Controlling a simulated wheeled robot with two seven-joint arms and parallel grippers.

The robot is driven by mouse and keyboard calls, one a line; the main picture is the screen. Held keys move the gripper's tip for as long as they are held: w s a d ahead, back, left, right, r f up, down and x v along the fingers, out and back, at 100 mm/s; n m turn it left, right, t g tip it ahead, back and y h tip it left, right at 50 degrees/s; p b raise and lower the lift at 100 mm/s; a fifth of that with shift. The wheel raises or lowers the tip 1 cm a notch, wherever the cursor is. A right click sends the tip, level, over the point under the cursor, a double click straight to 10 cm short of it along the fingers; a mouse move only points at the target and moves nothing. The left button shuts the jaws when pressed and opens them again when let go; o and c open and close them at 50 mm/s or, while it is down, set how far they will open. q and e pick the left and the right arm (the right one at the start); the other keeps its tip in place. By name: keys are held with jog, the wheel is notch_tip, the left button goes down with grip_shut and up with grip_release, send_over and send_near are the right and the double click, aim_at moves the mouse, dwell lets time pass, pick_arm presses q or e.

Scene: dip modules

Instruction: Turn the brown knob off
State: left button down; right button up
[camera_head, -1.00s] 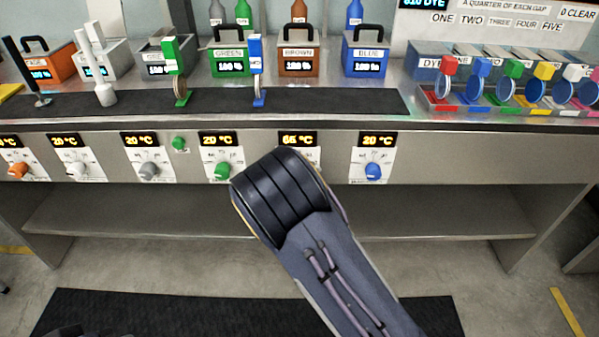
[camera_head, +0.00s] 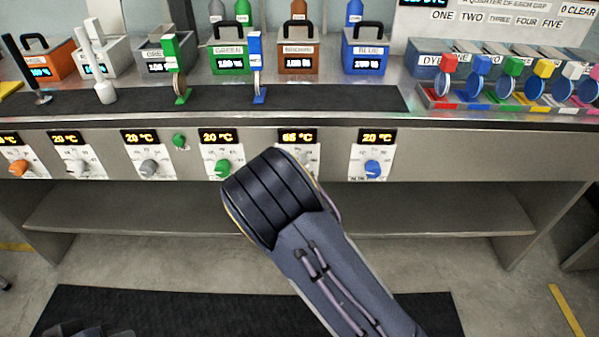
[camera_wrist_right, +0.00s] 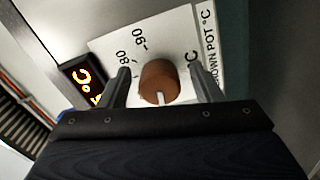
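The brown knob (camera_wrist_right: 160,82) sits on a white dial plate (camera_wrist_right: 118,48) labelled "BROWN POT °C" in the right wrist view. My right gripper (camera_wrist_right: 163,86) is open, with one finger on each side of the knob and a visible gap on both sides. The knob's pale pointer mark faces the gripper's palm. In the head view my right arm hides the knob; the lit display (camera_head: 298,136) above it seems to read 66 °C. A dark part at the bottom left edge of the head view may be my left arm; its fingers cannot be made out.
The green knob (camera_head: 222,168) is left of my right arm and the blue knob (camera_head: 372,168) is right of it, on the same front panel; their displays read 20 °C. A shelf (camera_head: 430,222) runs below the panel. Coloured pots stand on the counter above.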

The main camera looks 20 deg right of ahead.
jog(key=v, duration=0.7)
jog(key=shift+s, duration=0.4)
jog(key=shift+a, duration=0.1)
